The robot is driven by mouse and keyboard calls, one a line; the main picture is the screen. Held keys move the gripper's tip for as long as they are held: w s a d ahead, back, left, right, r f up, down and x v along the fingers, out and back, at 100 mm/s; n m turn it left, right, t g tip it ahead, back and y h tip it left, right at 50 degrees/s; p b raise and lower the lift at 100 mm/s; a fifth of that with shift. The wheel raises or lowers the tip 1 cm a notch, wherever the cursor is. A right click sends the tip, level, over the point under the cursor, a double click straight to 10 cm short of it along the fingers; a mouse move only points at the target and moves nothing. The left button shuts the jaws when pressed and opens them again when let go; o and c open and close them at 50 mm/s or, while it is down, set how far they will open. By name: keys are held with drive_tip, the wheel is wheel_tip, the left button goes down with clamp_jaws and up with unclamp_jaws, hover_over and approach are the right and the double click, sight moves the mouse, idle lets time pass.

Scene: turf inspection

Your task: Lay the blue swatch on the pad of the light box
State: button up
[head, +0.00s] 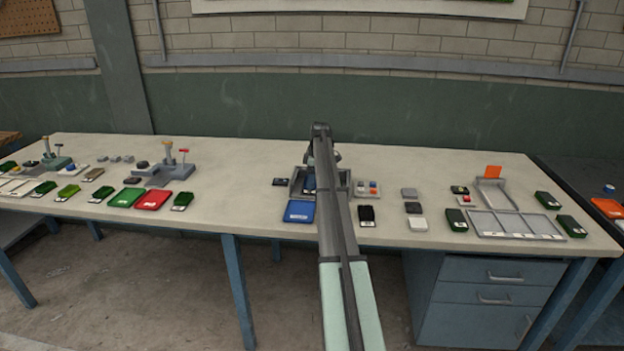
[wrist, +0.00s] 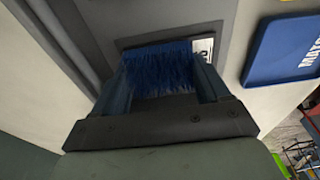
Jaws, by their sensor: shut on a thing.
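The blue swatch (wrist: 160,68) is a patch of blue bristly turf with a white printed label at its edge. My gripper (wrist: 162,80) is shut on it, one finger at each side. In the head view, the swatch (head: 309,184) shows as a small blue patch inside the grey light box (head: 293,189), beside my arm. In the wrist view the swatch is over the grey recessed area of the light box (wrist: 185,32). I cannot tell whether it touches the pad.
A blue tray with white lettering (head: 299,212) lies in front of the light box. Other swatches and a divided grey tray (head: 515,225) lie farther along the bench (head: 250,165).

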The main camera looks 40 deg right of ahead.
drive_tip(key=shift+f, duration=0.1)
drive_tip(key=o, duration=0.7)
drive_tip(key=shift+o, duration=0.2)
wheel_tip(320, 180, up, 12)
drive_tip(key=s+d, duration=0.1)
drive_tip(key=shift+s+d, duration=0.15)
